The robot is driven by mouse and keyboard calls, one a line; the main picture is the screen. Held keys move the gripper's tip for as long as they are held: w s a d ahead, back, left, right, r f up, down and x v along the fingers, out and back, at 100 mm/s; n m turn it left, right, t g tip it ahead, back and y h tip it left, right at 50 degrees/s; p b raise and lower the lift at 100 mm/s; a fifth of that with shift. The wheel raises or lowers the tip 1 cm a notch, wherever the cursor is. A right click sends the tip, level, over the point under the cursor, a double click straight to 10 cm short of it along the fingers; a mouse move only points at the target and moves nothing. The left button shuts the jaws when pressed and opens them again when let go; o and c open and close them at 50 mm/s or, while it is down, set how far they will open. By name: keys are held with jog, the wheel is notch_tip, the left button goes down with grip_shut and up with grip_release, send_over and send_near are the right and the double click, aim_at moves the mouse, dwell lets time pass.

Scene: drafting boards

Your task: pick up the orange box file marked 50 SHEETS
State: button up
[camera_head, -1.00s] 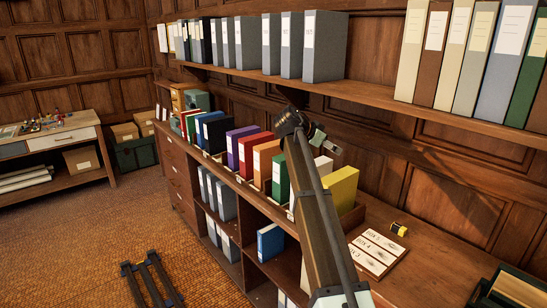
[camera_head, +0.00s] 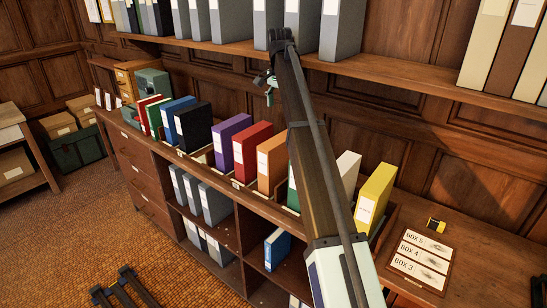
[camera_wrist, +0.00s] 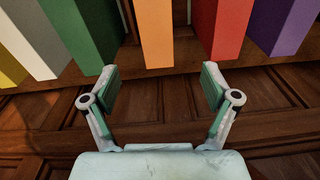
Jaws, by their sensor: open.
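The orange box file (camera_head: 271,162) stands upright on the counter between the red file (camera_head: 253,148) and a green file (camera_head: 292,188) that is mostly behind my arm. Its pale spine label is too small to read. My gripper (camera_head: 270,84) is partly hidden by my arm and shows above and behind the files. In the wrist view, my gripper (camera_wrist: 157,80) is open and empty. There the orange file (camera_wrist: 155,35) lies beyond the fingertips, roughly centred between them and apart from them, with the green file (camera_wrist: 83,35) left and the red file (camera_wrist: 222,28) right.
Purple (camera_head: 228,138), black (camera_head: 193,128), white (camera_head: 349,170) and yellow (camera_head: 375,192) files share the row. A wall shelf (camera_head: 410,78) with grey files hangs above.

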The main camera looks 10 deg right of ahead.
aim_at(279, 139)
jog(key=shift+n+g, duration=0.3)
jog(key=f+p, duration=0.1)
jog(key=f, duration=0.3)
jog(key=f+p, duration=0.1)
jog(key=f, duration=0.3)
jog(key=s+f+p, duration=0.1)
jog(key=f, duration=0.3)
jog(key=shift+a, duration=0.35)
jog(key=shift+s+f+p, duration=0.1)
jog(key=shift+f+p, duration=1.15)
jog(key=shift+f, duration=1.45)
grip_shut()
